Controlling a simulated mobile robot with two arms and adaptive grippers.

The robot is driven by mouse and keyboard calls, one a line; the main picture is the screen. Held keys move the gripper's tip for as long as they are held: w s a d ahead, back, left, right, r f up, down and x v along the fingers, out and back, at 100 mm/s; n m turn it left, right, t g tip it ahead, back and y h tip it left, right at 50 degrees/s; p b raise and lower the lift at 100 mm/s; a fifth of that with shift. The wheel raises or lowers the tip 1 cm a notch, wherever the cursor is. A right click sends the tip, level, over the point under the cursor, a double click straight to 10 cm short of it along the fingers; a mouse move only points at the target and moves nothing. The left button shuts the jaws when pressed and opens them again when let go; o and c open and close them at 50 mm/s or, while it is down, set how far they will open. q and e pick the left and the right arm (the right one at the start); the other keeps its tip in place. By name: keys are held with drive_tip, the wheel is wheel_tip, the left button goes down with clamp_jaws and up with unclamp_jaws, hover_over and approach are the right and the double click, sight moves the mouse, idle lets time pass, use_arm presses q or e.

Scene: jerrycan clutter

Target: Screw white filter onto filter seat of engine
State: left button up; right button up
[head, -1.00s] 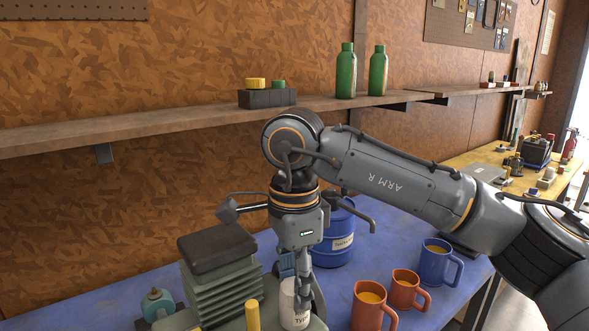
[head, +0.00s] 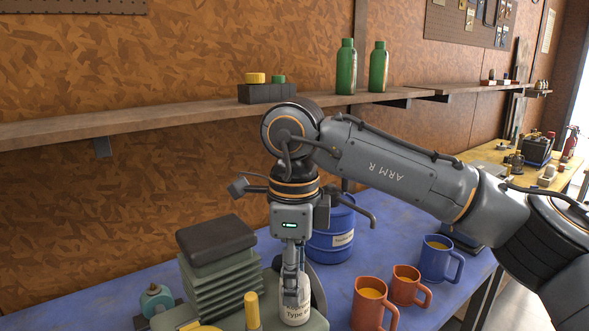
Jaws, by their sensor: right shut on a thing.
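The white filter (head: 295,311) is a small cylinder with dark print, low in the middle of the head view. My right gripper (head: 293,290) points down from above and is shut on it. The filter stands upright at the grey-green engine (head: 218,275), which has stacked fins and a dark top block. The filter seat is hidden under the filter, and I cannot tell how far the two are engaged. My left gripper is out of view.
Red mugs (head: 371,305) (head: 407,286) and a blue mug (head: 439,260) stand to the right on the blue table. A blue drum (head: 334,240) is behind my right gripper. Green bottles (head: 346,68) stand on the shelf (head: 190,119) above. A yellow post (head: 252,311) rises left of the filter.

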drive_tip(key=o, duration=0.8)
drive_tip(key=shift+c, duration=0.2)
drive_tip(key=shift+r, duration=0.1)
drive_tip(key=shift+r+p, duration=1.25)
drive_tip(key=shift+r, duration=0.2)
drive_tip(key=o, duration=0.6)
drive_tip(key=shift+c, duration=0.2)
drive_tip(key=c, duration=0.5)
